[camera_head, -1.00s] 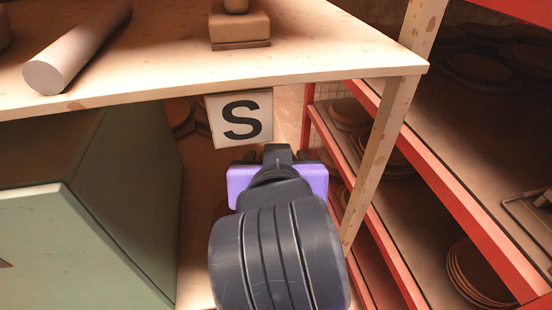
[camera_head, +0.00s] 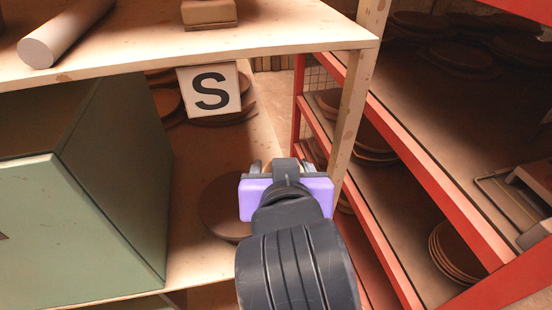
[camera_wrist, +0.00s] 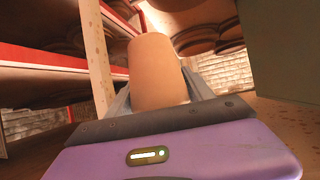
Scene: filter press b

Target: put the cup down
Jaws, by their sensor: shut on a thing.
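My gripper (camera_head: 282,168) is shut on a plain orange-tan cup (camera_wrist: 157,72), which shows clearly between the two fingers in the wrist view. In the head view the cup is almost wholly hidden behind my purple gripper body. My gripper is at the open side of the wooden shelf unit, in front of its lower board (camera_head: 190,275) and below its top board (camera_head: 200,55). I cannot tell how far the cup is from the lower board.
A green box (camera_head: 95,190) fills the left of the lower board. A round brown plate (camera_head: 222,208) lies beside my gripper, and more plates lie behind the S sign (camera_head: 210,90). A wooden post (camera_head: 357,110) and red racks (camera_head: 430,180) stand close on the right.

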